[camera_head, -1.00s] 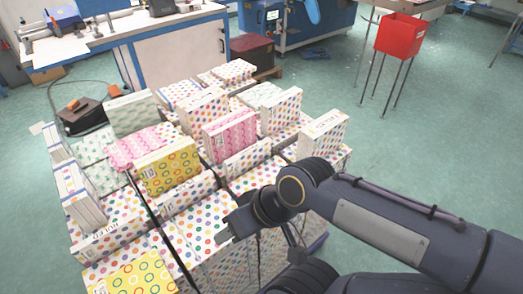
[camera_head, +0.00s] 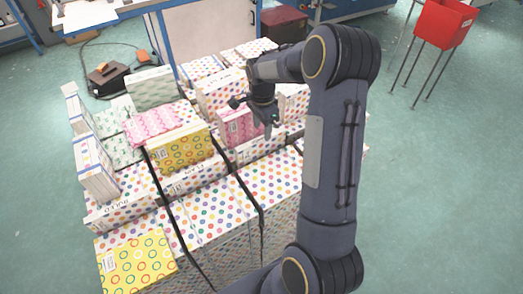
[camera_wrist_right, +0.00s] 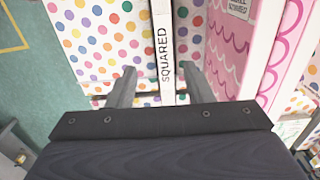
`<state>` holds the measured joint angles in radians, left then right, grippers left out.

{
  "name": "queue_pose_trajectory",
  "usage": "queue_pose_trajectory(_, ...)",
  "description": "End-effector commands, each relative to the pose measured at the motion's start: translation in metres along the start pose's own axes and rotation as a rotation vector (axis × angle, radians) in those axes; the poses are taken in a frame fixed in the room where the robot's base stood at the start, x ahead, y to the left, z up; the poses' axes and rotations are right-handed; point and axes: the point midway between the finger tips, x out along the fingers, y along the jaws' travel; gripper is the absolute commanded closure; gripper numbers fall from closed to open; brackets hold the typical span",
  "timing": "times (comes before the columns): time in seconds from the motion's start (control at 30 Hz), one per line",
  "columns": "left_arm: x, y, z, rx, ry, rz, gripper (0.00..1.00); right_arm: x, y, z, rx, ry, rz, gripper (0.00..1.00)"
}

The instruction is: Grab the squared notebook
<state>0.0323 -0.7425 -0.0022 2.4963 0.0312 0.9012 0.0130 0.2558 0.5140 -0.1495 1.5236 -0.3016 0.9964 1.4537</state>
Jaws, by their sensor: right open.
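The squared notebook shows in the right wrist view as a narrow white spine (camera_wrist_right: 165,58) with the word SQUARED. My right gripper (camera_wrist_right: 160,84) is open, with one finger on each side of this spine. The fingers look apart from it, and I cannot tell how deep they reach. In the head view my right gripper (camera_head: 256,116) hangs over the middle of the notebook stacks, by a pink notebook (camera_head: 233,127). The arm hides part of the notebooks there, so I cannot pick out the squared one. My left gripper is not in view.
A pink scalloped notebook (camera_wrist_right: 231,40) stands right of the spine; polka-dot covers (camera_wrist_right: 100,35) are to its left. A yellow ringed notebook (camera_head: 183,150) stands nearby. Black straps (camera_head: 180,212) cross the stacks. A red bin (camera_head: 443,24) stands at the back right. The floor at right is clear.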

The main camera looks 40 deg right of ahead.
Motion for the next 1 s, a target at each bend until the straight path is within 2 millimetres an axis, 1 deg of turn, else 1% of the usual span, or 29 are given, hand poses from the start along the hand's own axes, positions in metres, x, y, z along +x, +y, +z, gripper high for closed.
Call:
queue_pose_trajectory(0.1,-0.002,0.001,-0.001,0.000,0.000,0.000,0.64,0.014,0.000,0.000,0.000,0.000,0.004,0.54)
queue_pose_trajectory(0.27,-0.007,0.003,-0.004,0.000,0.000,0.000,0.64,0.031,-0.002,-0.001,-0.001,-0.002,0.004,0.54)
queue_pose_trajectory(0.4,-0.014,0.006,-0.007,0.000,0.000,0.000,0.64,0.053,-0.006,-0.001,-0.001,-0.002,0.005,0.54)
queue_pose_trajectory(0.5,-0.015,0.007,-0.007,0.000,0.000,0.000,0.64,0.065,-0.006,-0.001,-0.001,-0.002,0.003,0.54)
queue_pose_trajectory(0.6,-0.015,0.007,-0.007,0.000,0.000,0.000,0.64,0.071,-0.007,-0.001,-0.002,-0.002,0.000,0.54)
queue_pose_trajectory(0.8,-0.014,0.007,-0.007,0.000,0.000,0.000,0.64,0.071,-0.007,-0.001,-0.003,-0.001,-0.001,0.54)
queue_pose_trajectory(0.87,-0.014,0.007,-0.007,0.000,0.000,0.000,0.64,0.071,-0.007,-0.001,-0.003,-0.001,-0.001,0.60)
queue_pose_trajectory(1.0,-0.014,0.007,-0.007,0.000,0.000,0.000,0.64,0.071,-0.007,-0.001,-0.003,-0.001,-0.001,0.79)
